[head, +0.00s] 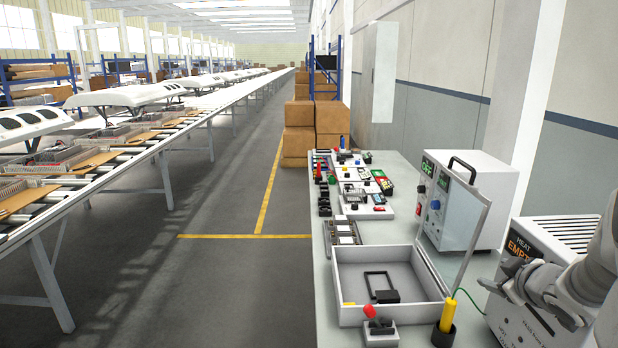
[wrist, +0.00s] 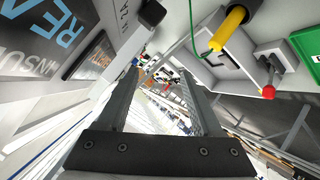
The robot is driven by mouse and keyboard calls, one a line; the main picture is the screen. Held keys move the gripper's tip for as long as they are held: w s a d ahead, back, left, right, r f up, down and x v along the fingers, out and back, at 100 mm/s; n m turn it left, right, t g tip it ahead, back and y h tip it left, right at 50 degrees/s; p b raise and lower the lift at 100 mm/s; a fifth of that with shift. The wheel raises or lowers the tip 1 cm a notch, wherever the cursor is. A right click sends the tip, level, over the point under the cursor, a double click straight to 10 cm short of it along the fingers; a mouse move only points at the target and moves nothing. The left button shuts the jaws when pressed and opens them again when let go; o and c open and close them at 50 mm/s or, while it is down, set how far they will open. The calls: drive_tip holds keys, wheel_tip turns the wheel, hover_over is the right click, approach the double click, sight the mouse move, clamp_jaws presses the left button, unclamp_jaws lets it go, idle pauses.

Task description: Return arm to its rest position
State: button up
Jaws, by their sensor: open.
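My gripper (head: 512,278) is at the right of the head view, in front of the white box marked HEAT (head: 590,232), above the right side of the bench. In the wrist view my gripper (wrist: 168,82) shows two fingers apart with nothing held between them. The arm enters from the right edge and hides part of the box. I cannot tell whether the arm touches the box.
An open-lidded grey case (head: 385,310) with a black frame inside stands on the bench (head: 390,175). Beside it are a red-knobbed switch box (head: 380,337) and a yellow-and-black tool (head: 447,318) with a green wire. A power unit (head: 492,185) stands behind.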

drive_tip(key=a+r+h, duration=0.2)
drive_tip(key=a+r, duration=0.2)
drive_tip(key=r, duration=0.4)
drive_tip(key=a+r+h, duration=0.2)
drive_tip(key=a+r, duration=0.1)
drive_tip(key=r, duration=0.4)
drive_tip(key=s+a+f+m+g+y, duration=0.2)
drive_tip(key=s+a+f+g+y, duration=0.1)
drive_tip(key=s+a, duration=0.7)
drive_tip(key=s+a+f+m+g+y+p, duration=0.1)
drive_tip(key=s+a+f+m+g+y, duration=0.2)
drive_tip(key=s+a+f, duration=0.3)
drive_tip(key=s+a, duration=0.4)
drive_tip(key=a, duration=0.2)
drive_tip(key=shift+a+y, duration=0.3)
